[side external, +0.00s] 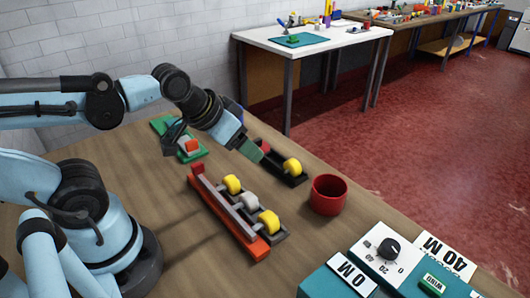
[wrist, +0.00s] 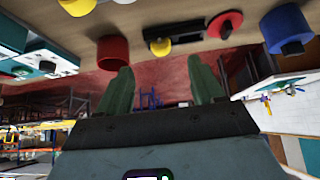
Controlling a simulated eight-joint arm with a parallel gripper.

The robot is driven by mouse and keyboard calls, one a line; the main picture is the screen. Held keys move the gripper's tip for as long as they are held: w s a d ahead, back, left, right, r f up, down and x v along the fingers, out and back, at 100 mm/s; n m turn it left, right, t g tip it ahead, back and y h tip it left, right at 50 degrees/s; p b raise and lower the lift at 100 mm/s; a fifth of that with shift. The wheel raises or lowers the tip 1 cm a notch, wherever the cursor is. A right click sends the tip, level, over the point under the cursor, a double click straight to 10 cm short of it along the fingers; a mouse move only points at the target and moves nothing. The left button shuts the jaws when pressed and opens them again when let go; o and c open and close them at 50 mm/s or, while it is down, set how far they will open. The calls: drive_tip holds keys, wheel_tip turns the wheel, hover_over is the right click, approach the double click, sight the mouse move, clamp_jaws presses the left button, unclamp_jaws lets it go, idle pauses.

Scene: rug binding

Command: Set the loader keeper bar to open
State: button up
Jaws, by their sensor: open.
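The loader (side external: 258,247) is a red base on the wooden table, holding a dark tray with two yellow rolls and a grey roll between them. A long grey bar (side external: 222,204), which looks like the keeper bar, runs along the left side of the rolls. A red piece (side external: 197,168) stands at its far end. Whether the bar is latched cannot be told. My gripper (side external: 254,150) is above the table beyond the loader, near a black rack, apart from the bar. In the wrist view its green fingers (wrist: 161,85) are spread with nothing between them; the bar is not recognisable there.
A black rack (side external: 268,158) with a yellow roll and a red cup (side external: 328,195) stand right of the loader. A green board (side external: 163,126) lies behind. Teal control boxes (side external: 335,281) occupy the near right. A blue cylinder (wrist: 287,30) shows in the wrist view.

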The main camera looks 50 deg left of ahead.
drive_tip(key=shift+c, duration=0.8)
drive_tip(key=a+g, duration=0.2)
drive_tip(key=a, duration=0.1)
drive_tip(key=s+a+r, duration=0.1)
drive_tip(key=a, duration=0.1)
drive_tip(key=shift+s+a+g+y, duration=0.1)
drive_tip(key=shift+a+g+y, duration=0.1)
drive_tip(key=shift+g+y, duration=0.2)
drive_tip(key=c, duration=0.3)
wheel_tip(320, 180, up, 2)
drive_tip(key=g, duration=0.4)
hover_over(197, 164)
drive_tip(key=shift+h, duration=0.4)
drive_tip(key=shift+f, duration=5.95)
clamp_jaws()
